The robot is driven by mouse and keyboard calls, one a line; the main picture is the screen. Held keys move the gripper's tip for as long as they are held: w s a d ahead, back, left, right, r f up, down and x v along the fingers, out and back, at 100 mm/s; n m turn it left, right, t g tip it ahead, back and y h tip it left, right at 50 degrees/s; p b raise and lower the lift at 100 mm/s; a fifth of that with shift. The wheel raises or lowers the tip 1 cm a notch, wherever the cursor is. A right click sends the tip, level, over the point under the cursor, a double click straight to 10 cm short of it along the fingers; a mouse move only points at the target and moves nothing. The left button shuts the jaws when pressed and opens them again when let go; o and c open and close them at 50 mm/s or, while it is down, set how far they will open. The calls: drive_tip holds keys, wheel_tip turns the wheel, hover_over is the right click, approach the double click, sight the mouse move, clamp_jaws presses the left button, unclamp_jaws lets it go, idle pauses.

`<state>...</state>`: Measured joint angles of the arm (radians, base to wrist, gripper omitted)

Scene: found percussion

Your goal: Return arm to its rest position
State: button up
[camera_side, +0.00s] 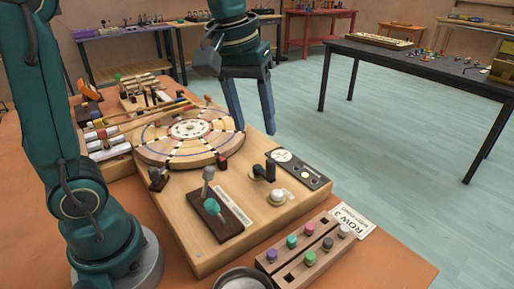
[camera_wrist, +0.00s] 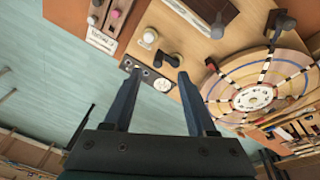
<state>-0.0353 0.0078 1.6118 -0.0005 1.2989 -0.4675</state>
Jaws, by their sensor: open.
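My gripper (camera_side: 252,108) hangs at the end of my green arm, above the back right edge of the wooden board (camera_side: 215,245). Its two fingers are apart with nothing between them. In the wrist view my gripper (camera_wrist: 155,85) shows the same spread fingers, with floor and a board edge beyond. The round wooden disc (camera_side: 190,135) with dark and light marks lies on the board, left of the fingers in the side view. It also shows at the right of the wrist view (camera_wrist: 250,97).
A block with coloured pegs (camera_side: 310,250) and a ROW 3 card (camera_side: 351,222) lie in front. A lever plate (camera_side: 230,215), a dark-handled knob (camera_side: 265,170) and a dial panel (camera_side: 300,170) stand on the board. A dark table (camera_side: 430,65) stands apart at right, across open floor.

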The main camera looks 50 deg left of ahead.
drive_tip(key=s+f+m+t, duration=0.3)
drive_tip(key=s+f+m, duration=0.2)
drive_tip(key=s, duration=0.6)
drive_tip(key=shift+d+m, duration=0.4)
drive_tip(key=shift+d, duration=0.05)
idle(0.7)
